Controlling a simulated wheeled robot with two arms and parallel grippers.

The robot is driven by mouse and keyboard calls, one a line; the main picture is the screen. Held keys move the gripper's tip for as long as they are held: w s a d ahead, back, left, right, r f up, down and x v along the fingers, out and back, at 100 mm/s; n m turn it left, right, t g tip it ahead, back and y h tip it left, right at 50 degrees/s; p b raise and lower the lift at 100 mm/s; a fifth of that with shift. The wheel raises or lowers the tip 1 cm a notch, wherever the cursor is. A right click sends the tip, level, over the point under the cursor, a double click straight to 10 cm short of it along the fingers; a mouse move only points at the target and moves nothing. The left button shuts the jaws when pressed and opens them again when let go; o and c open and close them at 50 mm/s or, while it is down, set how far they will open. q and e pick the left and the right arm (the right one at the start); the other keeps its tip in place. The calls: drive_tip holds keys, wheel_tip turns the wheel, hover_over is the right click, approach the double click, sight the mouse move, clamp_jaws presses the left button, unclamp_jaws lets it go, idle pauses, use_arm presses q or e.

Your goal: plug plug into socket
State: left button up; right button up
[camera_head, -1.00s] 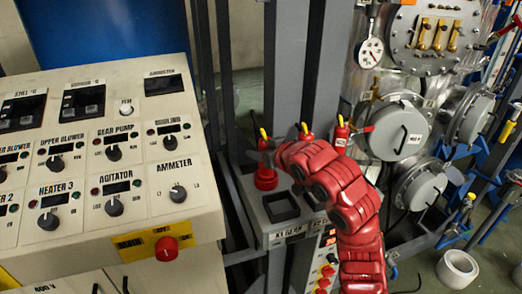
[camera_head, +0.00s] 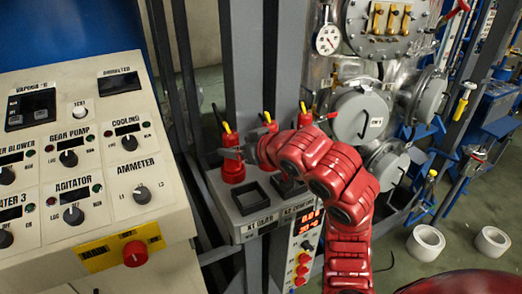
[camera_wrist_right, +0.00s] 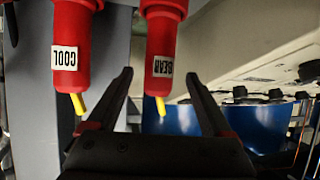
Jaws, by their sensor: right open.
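A red plug with a yellow tip (camera_head: 231,168) stands upright on the grey socket box (camera_head: 222,206). It shows in the right wrist view as the red plug labelled GEAR (camera_wrist_right: 161,42). My right gripper (camera_head: 237,152) is open at this plug, coming from the right. In the wrist view the open fingers (camera_wrist_right: 160,76) lie on either side of the GEAR plug; contact cannot be told. A second red plug labelled COOL (camera_wrist_right: 72,40) is outside the fingers. Square dark sockets are on the box top, one (camera_head: 248,198) above the K1 GEAR label. My left gripper is not in view.
More red plugs stand behind, one in the middle (camera_head: 268,122) and one farther right (camera_head: 305,116). A control panel with knobs (camera_head: 80,170) is close on the left. A grey post (camera_head: 248,60) rises behind. Metal vessels (camera_head: 362,115) stand at the right.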

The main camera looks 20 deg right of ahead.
drive_tip(key=b+v, duration=0.2)
drive_tip(key=v, duration=0.8)
drive_tip(key=shift+d, duration=0.1)
